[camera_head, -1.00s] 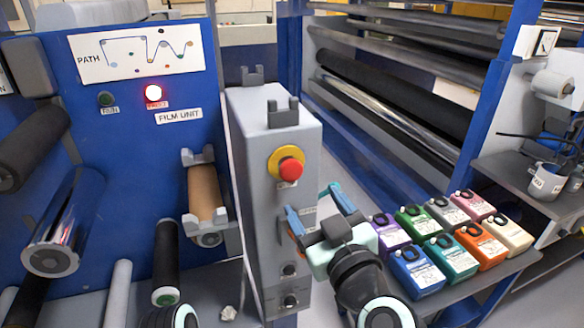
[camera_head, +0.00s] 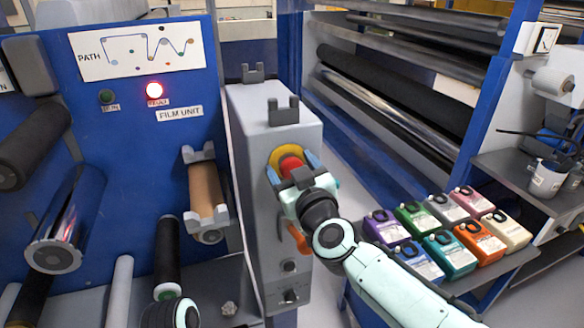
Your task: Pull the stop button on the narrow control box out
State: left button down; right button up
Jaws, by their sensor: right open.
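The narrow control box (camera_head: 255,195) is a tall grey cabinet in the middle of the head view. Its red stop button (camera_head: 290,163) sits on a round yellow plate (camera_head: 279,156) high on the front face. My right gripper (camera_head: 293,168) is in front of the button with its blue-tipped fingers apart, one to each side of it. The gripper hides the button's lower part. I cannot tell whether the fingers touch it. Part of my left arm shows at the bottom edge, but its gripper does not.
Below my right gripper, the box front has an orange part (camera_head: 299,240) and dark knobs (camera_head: 290,296). Metal brackets (camera_head: 283,111) stand on its top. Left is the blue film unit panel (camera_head: 140,140) with a lit red lamp (camera_head: 154,90). Several coloured bottles (camera_head: 478,243) stand on the right.

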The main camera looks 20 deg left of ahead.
grip_shut()
jog(key=shift+s+d, duration=0.3)
jog(key=shift+s, duration=0.15)
grip_release()
jog(key=shift+s, duration=0.1)
jog(key=shift+s+d, duration=0.1)
jog(key=shift+d, duration=0.05)
jog(key=v, duration=1.3)
jog(key=shift+s+d, duration=0.1)
jog(key=shift+s, duration=0.05)
